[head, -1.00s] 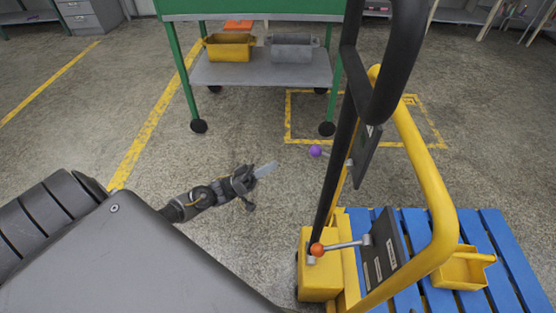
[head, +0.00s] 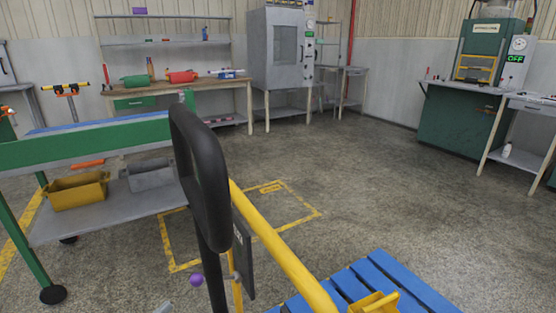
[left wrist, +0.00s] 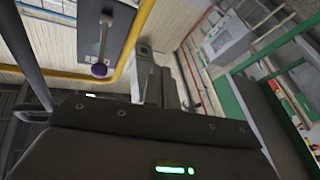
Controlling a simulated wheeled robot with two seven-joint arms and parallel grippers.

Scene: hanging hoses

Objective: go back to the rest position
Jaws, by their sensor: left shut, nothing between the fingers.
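Only the pale fingertips of my left gripper (head: 164,307) show, at the bottom edge of the head view. They are shut and empty, low on the floor side of the cart's black handle (head: 204,165). The rest of that gripper and its arm is cut off by the frame. A lever with a purple knob (head: 197,280) is a little to the right of the fingertips, apart from them. The purple knob (left wrist: 99,70) also shows in the left wrist view. My right gripper is in neither view.
The cart has a yellow rail (head: 285,255) and a blue slatted deck (head: 375,280) at front. A green-framed trolley (head: 100,212) with a yellow bin (head: 77,191) stands left. A workbench (head: 175,93), grey cabinet (head: 280,60) and green press (head: 488,50) stand behind. Open floor lies right.

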